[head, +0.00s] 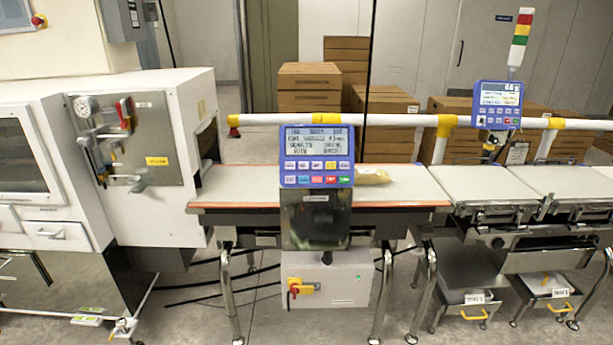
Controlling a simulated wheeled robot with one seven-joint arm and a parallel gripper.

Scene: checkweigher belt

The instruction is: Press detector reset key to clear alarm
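A blue control panel (317,157) stands upright at the middle of the head view, in front of the conveyor belt. It has a grey text screen (317,139) and two rows of small keys; the lower row includes red and green keys (317,180). The key labels are too small to read, so I cannot tell which is the reset key. A signal tower (520,40) with red, yellow and green sections rises at the upper right; I cannot tell whether any section is lit. My gripper is not in view.
A tan bag (372,176) lies on the belt (270,184), right of the panel. A second blue panel (497,105) is mounted on the white rail at right. A grey box with a red-yellow switch (301,287) sits below. A white machine (130,100) stands left.

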